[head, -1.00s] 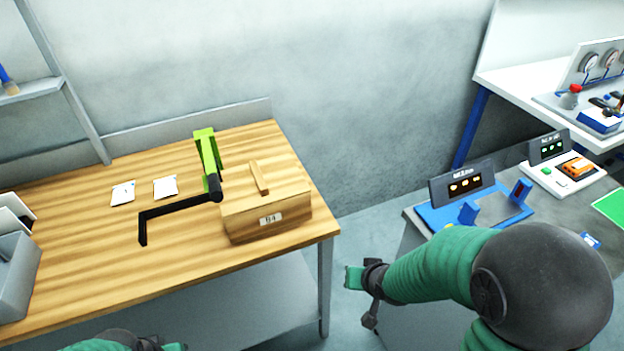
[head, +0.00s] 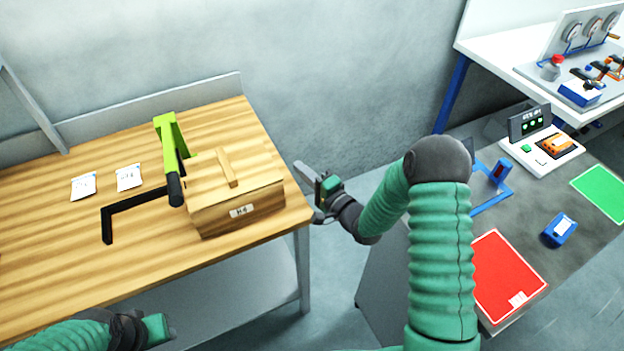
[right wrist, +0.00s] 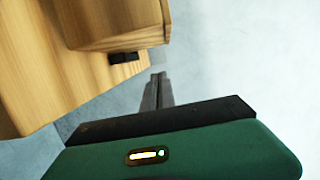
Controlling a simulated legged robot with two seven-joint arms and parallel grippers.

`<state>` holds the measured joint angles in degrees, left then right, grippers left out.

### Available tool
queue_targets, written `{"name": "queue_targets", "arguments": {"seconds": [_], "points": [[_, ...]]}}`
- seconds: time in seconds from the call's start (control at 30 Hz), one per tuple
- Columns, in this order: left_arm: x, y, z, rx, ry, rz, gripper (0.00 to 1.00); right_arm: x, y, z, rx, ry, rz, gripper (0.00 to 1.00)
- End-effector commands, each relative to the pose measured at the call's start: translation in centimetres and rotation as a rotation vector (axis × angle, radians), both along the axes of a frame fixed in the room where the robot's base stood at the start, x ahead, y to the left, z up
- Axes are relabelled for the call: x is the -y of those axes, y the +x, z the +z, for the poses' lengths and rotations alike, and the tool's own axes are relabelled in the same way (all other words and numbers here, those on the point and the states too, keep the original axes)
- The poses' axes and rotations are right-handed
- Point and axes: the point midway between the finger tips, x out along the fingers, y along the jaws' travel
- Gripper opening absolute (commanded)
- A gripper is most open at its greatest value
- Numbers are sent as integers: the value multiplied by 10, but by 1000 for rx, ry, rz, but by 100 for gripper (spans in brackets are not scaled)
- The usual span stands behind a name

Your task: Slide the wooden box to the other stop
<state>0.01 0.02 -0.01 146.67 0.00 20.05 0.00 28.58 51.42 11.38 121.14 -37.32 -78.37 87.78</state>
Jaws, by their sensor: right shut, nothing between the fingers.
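The wooden box (head: 235,207) sits near the right end of the wooden table (head: 60,285), with a bar handle on its lid and a white label in front. A black L-shaped stop (head: 106,224) lies left of it. In the right wrist view the box (right wrist: 112,22) shows near the table edge, with a small black block (right wrist: 123,58) beside it. My right gripper (head: 303,172) is shut and empty, just right of the box and apart from it; its fingers (right wrist: 156,92) point toward the box side. My left gripper (head: 163,326) is low at the table's front; its fingers are unclear.
A green bracket with a black lever (head: 172,165) stands at the box's left side. Two white cards (head: 129,177) lie farther left. A gap separates the table from a grey bench (head: 525,215) at right, holding a red mat (head: 505,275) and devices.

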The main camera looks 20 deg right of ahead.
Motion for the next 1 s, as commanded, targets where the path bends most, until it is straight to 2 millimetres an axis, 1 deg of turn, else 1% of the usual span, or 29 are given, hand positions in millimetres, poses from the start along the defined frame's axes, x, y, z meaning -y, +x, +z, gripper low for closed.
{"name": "queue_targets", "arguments": {"seconds": [0.03,0.07,0.1,0.2,0.3,0.4,0.67,0.77,0.87,0.97,1.0], "points": [[0,0,2,0,0,0,36,-4,10,1,2,1,2,0],[0,0,3,0,0,0,36,-6,16,1,2,1,2,0],[0,0,5,0,0,0,36,-14,15,2,-2,3,4,0],[0,0,8,0,0,0,36,-31,14,2,-1,2,4,0],[0,0,9,0,0,0,36,-41,14,1,-1,0,2,0],[0,0,9,0,0,0,36,-45,14,0,-2,-1,0,0],[0,0,9,0,0,0,36,-45,13,0,-1,0,0,0],[0,0,9,0,0,0,36,-48,13,0,-1,0,0,0],[0,0,7,0,0,0,36,-63,13,0,0,2,3,0],[0,0,4,0,0,0,36,-89,12,-1,0,2,6,0],[0,0,3,0,0,0,36,-102,12,-1,0,2,7,0]]}}
